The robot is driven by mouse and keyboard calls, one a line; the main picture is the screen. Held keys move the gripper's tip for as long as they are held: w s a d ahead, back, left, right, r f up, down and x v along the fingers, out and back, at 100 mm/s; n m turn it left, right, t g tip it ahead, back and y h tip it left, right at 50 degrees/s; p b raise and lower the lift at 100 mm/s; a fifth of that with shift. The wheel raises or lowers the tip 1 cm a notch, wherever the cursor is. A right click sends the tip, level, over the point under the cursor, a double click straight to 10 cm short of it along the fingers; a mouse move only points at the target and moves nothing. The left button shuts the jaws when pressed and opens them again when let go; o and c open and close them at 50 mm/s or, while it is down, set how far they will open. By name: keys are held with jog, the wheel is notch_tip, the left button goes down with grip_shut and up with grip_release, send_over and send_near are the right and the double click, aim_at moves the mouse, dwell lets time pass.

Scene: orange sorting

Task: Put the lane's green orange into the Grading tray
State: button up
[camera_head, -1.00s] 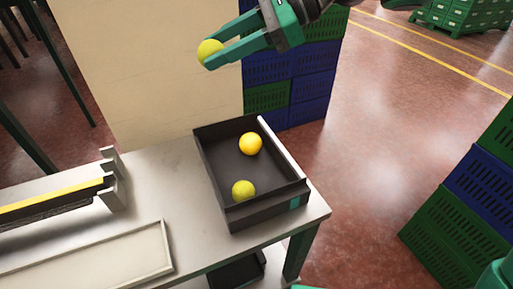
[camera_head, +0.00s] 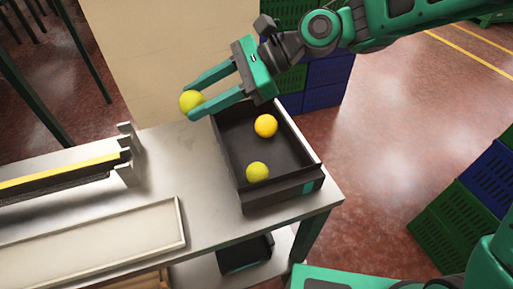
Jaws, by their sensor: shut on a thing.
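My gripper (camera_head: 190,102) is shut on a yellow-green orange (camera_head: 191,101), held between its two green fingertips. It is in the air, left of the far left corner of a dark tray as the view shows it. The dark tray (camera_head: 282,197) stands on the right end of the table and holds an orange-yellow orange (camera_head: 265,125) towards the back and another yellow-green orange (camera_head: 257,172) near the front. A long shallow pale tray (camera_head: 182,222) lies at the table's front left. No label naming the Grading tray is readable. A lane with a yellow strip (camera_head: 60,173) ends at a grey bracket (camera_head: 127,152).
The grey table top (camera_head: 200,190) is bare between the bracket and the dark tray. Another dark container (camera_head: 246,254) sits below the table. Green and blue crates (camera_head: 325,82) stand behind, with more crates (camera_head: 460,215) at right.

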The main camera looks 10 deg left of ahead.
jog(key=shift+s+f, duration=0.6)
jog(key=shift+f, duration=0.35)
send_over(255, 153)
notch_tip(255, 153, down, 7)
jog(key=shift+r, duration=0.2)
jog(key=shift+f, duration=1.95)
jog(key=o, duration=1.1)
jog(key=shift+f, duration=0.1)
jog(key=v, duration=1.2)
jog(key=shift+w, duration=0.15)
